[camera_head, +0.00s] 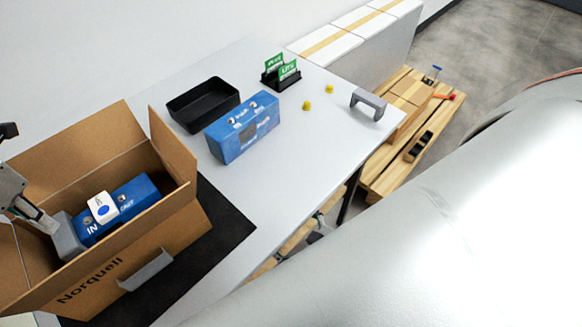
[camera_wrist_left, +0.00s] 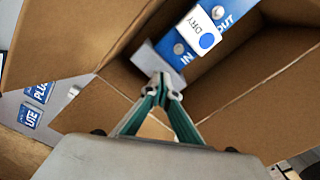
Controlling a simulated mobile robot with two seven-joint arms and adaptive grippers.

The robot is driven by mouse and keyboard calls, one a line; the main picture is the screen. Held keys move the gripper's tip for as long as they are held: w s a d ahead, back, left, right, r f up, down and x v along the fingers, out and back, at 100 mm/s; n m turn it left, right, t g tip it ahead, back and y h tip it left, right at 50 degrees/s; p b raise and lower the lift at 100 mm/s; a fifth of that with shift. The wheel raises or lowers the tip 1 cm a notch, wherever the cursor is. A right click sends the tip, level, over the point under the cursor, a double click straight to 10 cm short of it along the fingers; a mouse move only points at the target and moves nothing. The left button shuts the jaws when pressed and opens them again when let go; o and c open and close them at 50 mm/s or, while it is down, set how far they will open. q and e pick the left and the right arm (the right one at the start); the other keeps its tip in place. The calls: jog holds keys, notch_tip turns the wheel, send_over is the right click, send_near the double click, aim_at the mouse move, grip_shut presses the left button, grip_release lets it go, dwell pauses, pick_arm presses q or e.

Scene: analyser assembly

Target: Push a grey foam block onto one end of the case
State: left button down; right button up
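A blue case (camera_head: 137,197) marked IN and OUT lies in the open cardboard box, with a white DRY piece (camera_head: 103,207) on top. A grey foam block (camera_head: 67,238) is at the case's IN end. The block also shows in the left wrist view (camera_wrist_left: 148,58), just beyond my fingertips. My left gripper (camera_head: 52,226) reaches into the box at the block. In the left wrist view its green fingers (camera_wrist_left: 163,90) come together at the tips, with nothing visible between them. Whether the block is fully seated is hidden. My right gripper is not in view.
The cardboard box (camera_head: 100,268) has raised flaps around the arm and stands on a black mat (camera_head: 228,232). A grey piece (camera_head: 146,270) is at its front side. Another blue case (camera_head: 222,148), a black tray (camera_head: 172,112), green cards (camera_head: 288,71) and a grey handle (camera_head: 368,97) stand on the table.

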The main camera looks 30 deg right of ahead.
pick_arm(q)
jog(key=shift+r+p, duration=1.25)
jog(key=shift+r, duration=0.7)
